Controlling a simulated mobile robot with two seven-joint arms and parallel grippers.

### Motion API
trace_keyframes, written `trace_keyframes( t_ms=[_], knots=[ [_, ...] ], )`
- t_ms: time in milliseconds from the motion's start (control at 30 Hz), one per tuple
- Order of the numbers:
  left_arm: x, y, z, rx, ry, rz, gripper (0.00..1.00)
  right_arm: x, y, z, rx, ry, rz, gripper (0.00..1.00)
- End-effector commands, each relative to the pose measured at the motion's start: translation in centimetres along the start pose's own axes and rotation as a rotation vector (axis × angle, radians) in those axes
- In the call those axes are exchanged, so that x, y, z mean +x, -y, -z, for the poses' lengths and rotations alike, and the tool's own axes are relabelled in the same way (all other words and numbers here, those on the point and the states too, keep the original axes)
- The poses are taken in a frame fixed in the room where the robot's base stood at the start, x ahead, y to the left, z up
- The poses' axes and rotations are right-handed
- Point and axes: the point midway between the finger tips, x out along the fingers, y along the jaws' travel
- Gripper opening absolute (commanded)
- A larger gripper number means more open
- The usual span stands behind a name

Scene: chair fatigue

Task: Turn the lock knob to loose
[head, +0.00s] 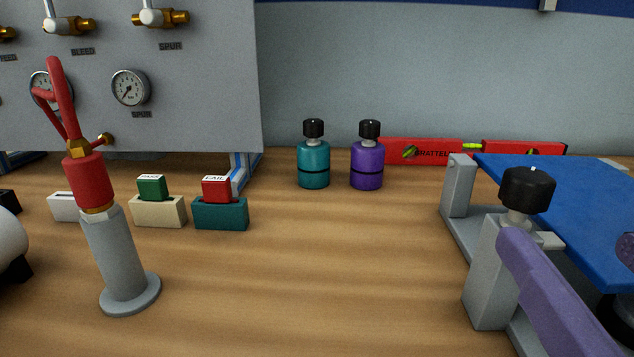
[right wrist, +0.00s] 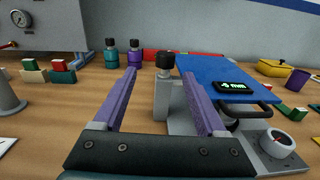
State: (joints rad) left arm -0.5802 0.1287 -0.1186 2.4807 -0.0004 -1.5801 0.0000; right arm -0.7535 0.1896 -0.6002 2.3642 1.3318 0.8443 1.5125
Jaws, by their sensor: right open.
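The black round knob (head: 527,190) sits on top of a grey post at the near left corner of a grey stand. A small white mark shows on its top. The right wrist view shows the same knob (right wrist: 164,62) ahead, between the far ends of my fingers. My right gripper (right wrist: 159,76) is open and empty, with one purple finger on each side of the view. In the head view, one purple finger (head: 555,287) reaches in from the lower right, just below the knob. Whether it touches the post cannot be told. My left gripper is not in view.
A blue board (head: 560,195) lies beside the knob, with a black display (right wrist: 234,88) on it. A dial (right wrist: 278,141) stands at right. Teal (head: 313,164) and purple (head: 367,166) bottles stand behind. A red-topped cylinder (head: 120,250) stands left. The middle table is clear.

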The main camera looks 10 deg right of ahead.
Motion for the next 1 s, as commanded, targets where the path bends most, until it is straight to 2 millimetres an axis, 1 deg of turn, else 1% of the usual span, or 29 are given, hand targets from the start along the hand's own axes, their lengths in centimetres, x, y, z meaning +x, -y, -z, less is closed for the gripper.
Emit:
trace_keyframes(
  t_ms=[67, 167, 400, 500, 600, 733, 1000],
  knots=[
    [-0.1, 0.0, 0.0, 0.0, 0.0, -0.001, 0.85, 0.0, 0.6, 0.1, -0.013, -0.011, 0.03, 0.74],
    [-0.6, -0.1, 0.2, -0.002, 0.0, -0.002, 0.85, 1.1, 0.7, -0.1, -0.015, -0.009, 0.035, 0.74],
    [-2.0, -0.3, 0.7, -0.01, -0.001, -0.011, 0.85, 5.7, 0.7, -0.2, -0.015, -0.006, 0.03, 0.74],
    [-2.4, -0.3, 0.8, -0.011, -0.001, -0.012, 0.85, 7.4, 0.8, -0.1, -0.013, -0.008, 0.031, 0.74],
    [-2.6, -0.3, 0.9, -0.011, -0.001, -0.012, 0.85, 8.6, 0.8, 0.1, -0.014, -0.009, 0.029, 0.74],
    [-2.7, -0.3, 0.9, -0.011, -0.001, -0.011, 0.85, 9.4, 0.8, 0.2, -0.013, -0.011, 0.028, 0.74],
    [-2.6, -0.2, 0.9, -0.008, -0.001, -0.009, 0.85, 9.6, 0.9, 0.3, -0.012, -0.011, 0.028, 0.74]
  ],
)
